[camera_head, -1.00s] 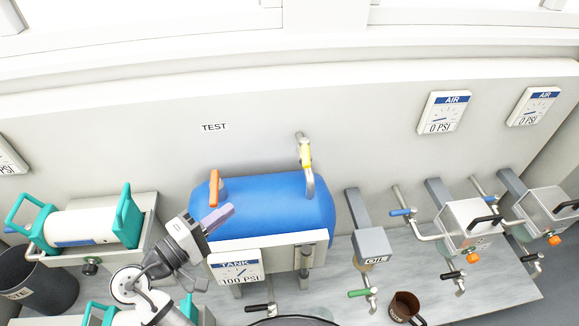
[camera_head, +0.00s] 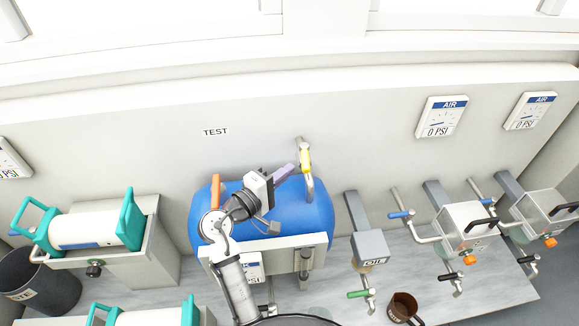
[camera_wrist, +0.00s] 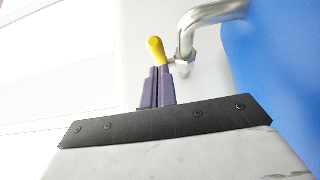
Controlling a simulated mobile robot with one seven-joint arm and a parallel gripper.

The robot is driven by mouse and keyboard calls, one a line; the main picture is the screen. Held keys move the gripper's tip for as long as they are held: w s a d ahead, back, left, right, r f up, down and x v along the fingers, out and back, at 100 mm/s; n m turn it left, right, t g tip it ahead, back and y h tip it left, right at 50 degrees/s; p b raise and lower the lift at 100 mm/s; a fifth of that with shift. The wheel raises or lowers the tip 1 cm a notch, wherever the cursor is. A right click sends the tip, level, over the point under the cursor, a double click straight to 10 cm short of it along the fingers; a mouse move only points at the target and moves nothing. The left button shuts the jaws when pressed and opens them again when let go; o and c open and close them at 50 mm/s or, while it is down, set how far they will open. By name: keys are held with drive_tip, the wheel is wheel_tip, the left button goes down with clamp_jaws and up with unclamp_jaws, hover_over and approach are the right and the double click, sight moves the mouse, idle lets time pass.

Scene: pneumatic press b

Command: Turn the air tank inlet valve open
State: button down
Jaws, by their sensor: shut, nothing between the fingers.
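The blue air tank (camera_head: 275,208) sits at the back against the wall. A bent metal pipe (camera_head: 310,188) runs from the wall down to its top right, with a yellow valve handle (camera_head: 304,160) on it. My gripper (camera_head: 297,167) is shut and empty, its purple fingers close to the left of the yellow handle. In the wrist view the shut fingers (camera_wrist: 157,72) point at the yellow handle (camera_wrist: 155,50), beside the pipe's nut (camera_wrist: 183,64). I cannot tell whether they touch it. My arm covers part of the tank and its gauge (camera_head: 252,268).
An orange handle (camera_head: 215,190) stands at the tank's left. To the right are an oil unit (camera_head: 370,246) and presses (camera_head: 468,228) with blue and orange handles. A brown mug (camera_head: 404,307) stands in front. The wall (camera_head: 350,120) is close behind the pipe.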

drive_tip(key=shift+x, duration=0.9)
